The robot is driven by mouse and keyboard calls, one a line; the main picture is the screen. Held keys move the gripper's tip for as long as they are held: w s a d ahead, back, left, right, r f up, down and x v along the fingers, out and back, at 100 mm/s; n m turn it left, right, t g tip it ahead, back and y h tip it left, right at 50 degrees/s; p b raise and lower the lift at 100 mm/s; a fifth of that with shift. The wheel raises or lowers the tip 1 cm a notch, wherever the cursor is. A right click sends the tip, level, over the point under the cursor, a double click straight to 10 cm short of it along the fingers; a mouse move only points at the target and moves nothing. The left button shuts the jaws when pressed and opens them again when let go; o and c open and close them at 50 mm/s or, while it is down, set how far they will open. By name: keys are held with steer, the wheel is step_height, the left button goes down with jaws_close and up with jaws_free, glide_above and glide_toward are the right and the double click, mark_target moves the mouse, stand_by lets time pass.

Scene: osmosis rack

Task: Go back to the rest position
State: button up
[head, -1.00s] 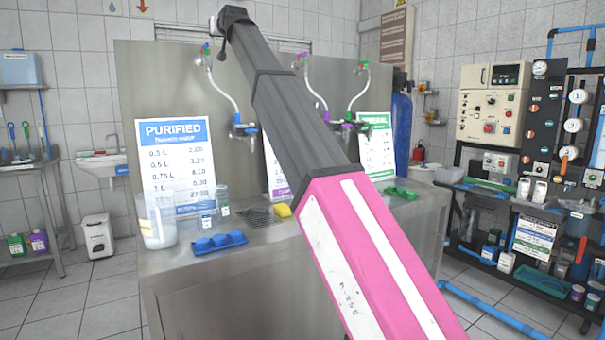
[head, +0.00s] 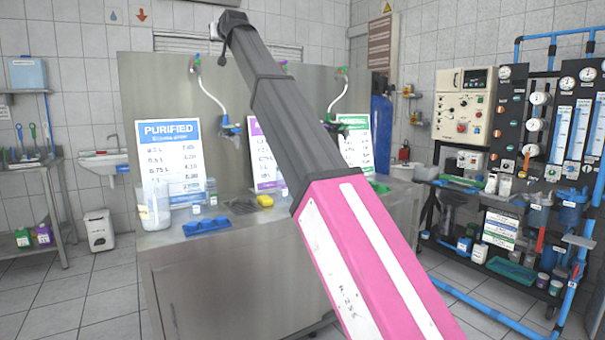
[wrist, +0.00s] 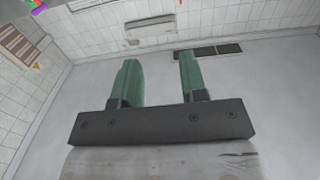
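My pink and dark grey arm reaches up across the middle of the head view, with its far end raised above the steel counter. In the wrist view my gripper (wrist: 160,82) has two green fingers standing well apart, with nothing between them. It points up toward the ceiling and the top of the tiled wall. My gripper's fingers cannot be made out in the head view.
The steel counter (head: 235,275) stands ahead, with price signs, a clear pitcher (head: 153,208), a blue tray (head: 206,226) and a yellow sponge (head: 265,200) on it. Hoses with taps hang on its back panel. The osmosis rack (head: 520,150) is at right. A sink (head: 104,162) is at left.

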steer(key=w+d+f+m+g+h, duration=0.15)
steer(key=d+f, duration=0.35)
steer(key=f, duration=0.9)
steer(key=w+d+f+g+h, duration=0.1)
steer(key=w+d+f+h, duration=0.3)
steer(key=f, duration=1)
steer(key=w+d+f+m+g+y, duration=0.15)
steer(key=d+f, duration=0.45)
steer(key=f, duration=0.9)
steer(key=s+d+f+g+h, duration=0.1)
steer(key=s+d+f, duration=0.3)
steer(key=f, duration=0.5)
steer(key=s+d+f+g+h, duration=0.1)
steer(key=d+f+g, duration=0.1)
steer(key=d+f, duration=0.55)
steer(key=s+d+f+g+h, duration=0.1)
steer(key=s+d+f, duration=0.2)
steer(key=f, duration=0.7)
steer(key=s+d+f+m+g, duration=0.1)
steer(key=s+d+f+g, duration=0.1)
steer(key=s+d+f, duration=0.4)
steer(key=s+d+f+m+g+h, duration=0.1)
steer(key=s+d+f+g, duration=0.2)
steer(key=s+f, duration=0.9)
steer(key=s+d+f+m+g+h, duration=0.1)
steer(key=s+d+f+g, duration=0.1)
steer(key=s+d+f, duration=0.7)
steer(key=shift+s+d+f+g, duration=0.15)
steer(key=shift+s+f+g, duration=0.25)
steer(key=shift+s, duration=0.85)
